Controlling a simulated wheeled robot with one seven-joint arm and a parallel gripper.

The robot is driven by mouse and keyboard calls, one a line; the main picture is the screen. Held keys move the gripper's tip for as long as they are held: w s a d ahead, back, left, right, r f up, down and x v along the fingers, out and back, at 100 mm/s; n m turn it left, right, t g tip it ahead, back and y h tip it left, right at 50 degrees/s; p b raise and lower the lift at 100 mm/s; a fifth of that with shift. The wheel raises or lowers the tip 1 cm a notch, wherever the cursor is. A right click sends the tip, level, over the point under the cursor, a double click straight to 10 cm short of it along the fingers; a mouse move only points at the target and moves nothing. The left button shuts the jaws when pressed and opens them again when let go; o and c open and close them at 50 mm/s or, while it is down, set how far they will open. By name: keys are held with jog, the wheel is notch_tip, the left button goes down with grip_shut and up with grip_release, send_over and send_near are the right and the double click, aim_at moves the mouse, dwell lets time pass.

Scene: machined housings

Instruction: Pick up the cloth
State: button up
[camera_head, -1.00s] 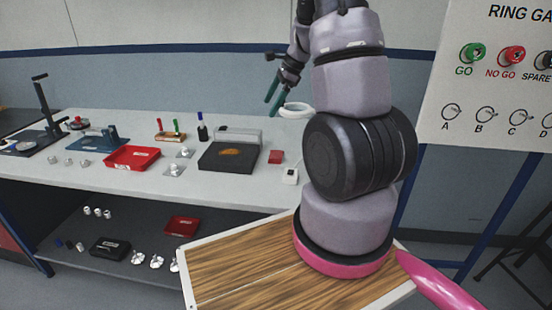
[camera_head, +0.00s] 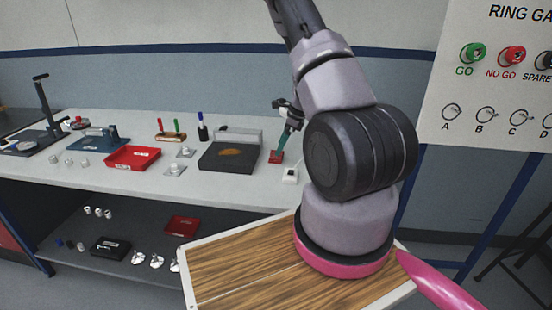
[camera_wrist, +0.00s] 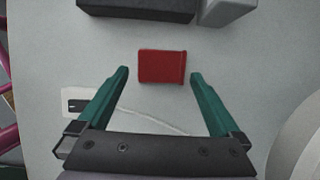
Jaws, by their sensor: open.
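The cloth (camera_head: 276,157) is a small red folded square on the grey bench, right of the black block. In the wrist view the cloth (camera_wrist: 161,66) lies flat with a fold edge on its right side. My gripper (camera_head: 281,150) is above the cloth, its green fingers pointing down. In the wrist view my gripper (camera_wrist: 160,75) is open, with one finger on each side of the cloth and a gap on both sides. Nothing is held. In the head view the fingers partly cover the cloth.
The black block (camera_head: 225,160) and a grey unit (camera_head: 240,135) stand just beyond the cloth. A small white device (camera_head: 290,176) with a thin cable lies near it. A red tray (camera_head: 132,158) is further left. A pale round thing (camera_wrist: 300,140) is at the wrist view's right.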

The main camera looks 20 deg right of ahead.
jog(key=x, duration=0.4)
jog(key=shift+f, duration=0.15)
jog(key=c, duration=1.2)
jog(key=shift+r, duration=5.05)
